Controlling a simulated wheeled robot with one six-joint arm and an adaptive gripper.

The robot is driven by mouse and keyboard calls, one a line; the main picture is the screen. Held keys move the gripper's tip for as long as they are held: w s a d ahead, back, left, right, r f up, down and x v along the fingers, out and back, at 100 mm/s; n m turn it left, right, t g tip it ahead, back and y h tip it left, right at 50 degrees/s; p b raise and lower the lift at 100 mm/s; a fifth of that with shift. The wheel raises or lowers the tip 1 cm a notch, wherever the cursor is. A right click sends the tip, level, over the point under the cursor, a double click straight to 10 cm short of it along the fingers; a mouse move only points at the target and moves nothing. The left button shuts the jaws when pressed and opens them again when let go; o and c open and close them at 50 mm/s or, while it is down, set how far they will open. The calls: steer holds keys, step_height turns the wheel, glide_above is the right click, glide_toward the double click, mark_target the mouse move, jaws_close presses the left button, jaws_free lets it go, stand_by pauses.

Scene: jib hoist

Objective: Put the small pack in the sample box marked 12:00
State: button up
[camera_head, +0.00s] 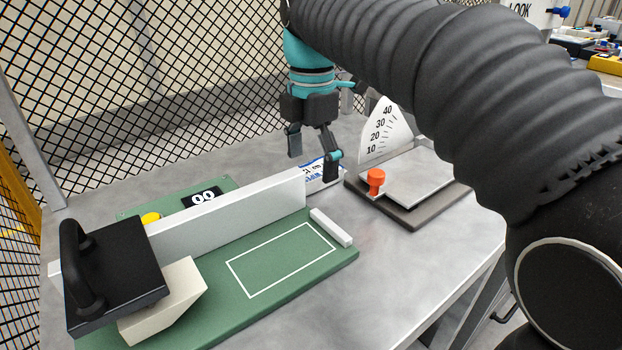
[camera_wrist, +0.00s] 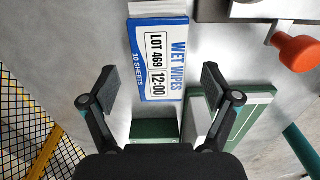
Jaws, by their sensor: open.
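The small pack (camera_wrist: 158,62) is a flat white and blue packet marked WET WIPES, LOT 469, 12:00 and 10 SHEETS. It lies on the grey table, and in the head view it shows partly behind my gripper and the white bar (camera_head: 315,176). My gripper (camera_head: 312,165) is open above the pack, pointing down. In the wrist view, my gripper (camera_wrist: 159,72) has one finger on each side of the pack's lower part, with nothing held. I cannot tell how high the fingertips are above it. No sample box marked 12:00 shows in either view.
A green board (camera_head: 300,283) with a long white bar (camera_head: 235,213), black-handled block (camera_head: 115,270) and number display (camera_head: 205,196) stands left of the pack. Mesh fencing (camera_head: 150,90) is behind.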

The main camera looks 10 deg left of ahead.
steer(key=shift+f, duration=0.8)
steer(key=shift+c, duration=0.2)
steer(key=c, duration=1.3)
steer(key=shift+r, duration=0.1)
